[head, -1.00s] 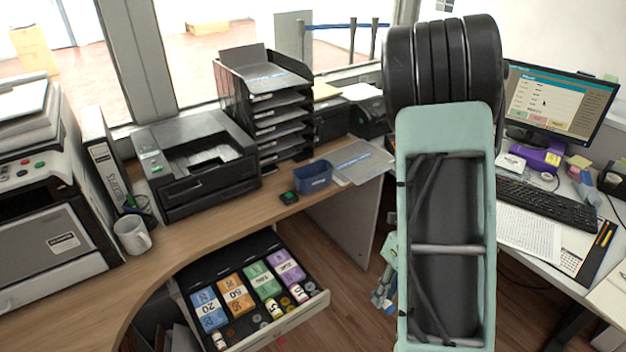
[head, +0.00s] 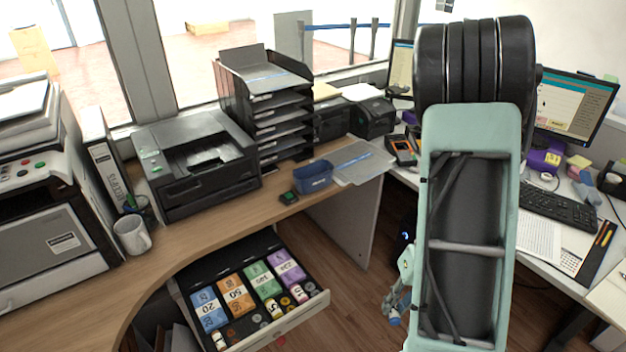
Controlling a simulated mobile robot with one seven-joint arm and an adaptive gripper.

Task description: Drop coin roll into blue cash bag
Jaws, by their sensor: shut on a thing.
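The blue cash bag (head: 313,178) stands open at the top on the wooden counter, right of the printer. My gripper (head: 392,312) shows small and partly hidden at the left edge of my arm, low in the head view, below and right of the bag and apart from it. It is shut on the coin roll, which is too small and covered to make out clearly. Other coin rolls (head: 299,294) lie in the open cash drawer (head: 318,306), among banknote bundles and loose coins.
My large arm link covers the right middle of the view. A small dark device (head: 289,198) sits left of the bag, and a grey paper tray (head: 362,163) lies to its right. A stacked letter tray (head: 265,110) and printer (head: 196,165) stand behind. The drawer juts out below the counter.

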